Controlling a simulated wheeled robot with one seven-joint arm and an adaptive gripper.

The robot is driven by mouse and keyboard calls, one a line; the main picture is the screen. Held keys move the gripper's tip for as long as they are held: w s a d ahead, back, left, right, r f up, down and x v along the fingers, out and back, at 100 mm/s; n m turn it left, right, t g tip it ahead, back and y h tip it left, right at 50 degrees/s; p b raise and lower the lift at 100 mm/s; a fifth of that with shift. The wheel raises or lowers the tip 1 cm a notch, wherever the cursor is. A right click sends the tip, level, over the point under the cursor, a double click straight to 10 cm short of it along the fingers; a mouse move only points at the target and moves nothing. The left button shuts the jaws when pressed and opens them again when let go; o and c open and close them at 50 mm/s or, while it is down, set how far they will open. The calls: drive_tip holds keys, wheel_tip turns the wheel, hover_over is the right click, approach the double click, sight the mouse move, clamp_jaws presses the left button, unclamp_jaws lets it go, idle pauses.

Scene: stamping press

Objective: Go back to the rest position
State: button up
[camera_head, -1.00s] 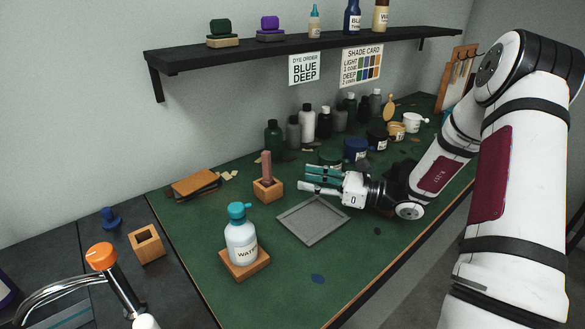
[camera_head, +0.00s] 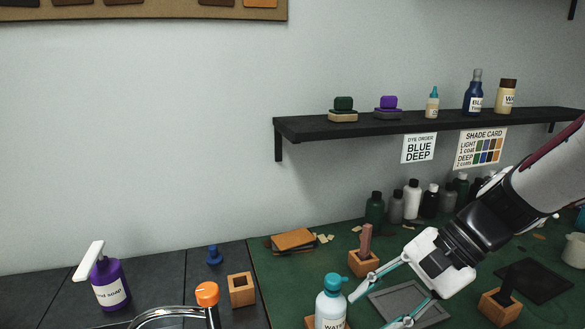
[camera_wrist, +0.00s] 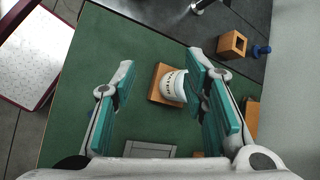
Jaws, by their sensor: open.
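My gripper (camera_head: 376,306) is open and empty, pointing down and left over the green mat (camera_head: 282,272). Its teal-padded fingers are spread wide in the wrist view (camera_wrist: 158,85). The white water bottle with a teal cap (camera_head: 331,306) stands on a wooden block just left of the fingers in the head view. In the wrist view the bottle (camera_wrist: 173,88) shows between the fingers, nearer the right one and partly hidden by it. I cannot tell whether that finger touches it.
A grey tray (camera_head: 385,303) lies beneath my gripper. A wooden block with a reddish stick (camera_head: 365,258) stands behind it. Dark and white bottles (camera_head: 412,200) line the wall under a black shelf (camera_head: 350,125).

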drive_tip(key=s+d+r+n+t+h, duration=0.2)
drive_tip(key=s+d+r+n+h, duration=0.1)
drive_tip(key=s+n+h, duration=0.1)
drive_tip(key=s+d+r+n+t+h+p, duration=0.1)
drive_tip(key=s+d+r+n+t+h, duration=0.1)
drive_tip(key=s, duration=0.7)
wheel_tip(320, 180, up, 2)
drive_tip(key=d+n+h, duration=0.1)
drive_tip(key=n+h, duration=0.1)
drive_tip(key=n, duration=0.1)
drive_tip(key=shift+d+n, duration=0.15)
drive_tip(key=shift+n, duration=0.25)
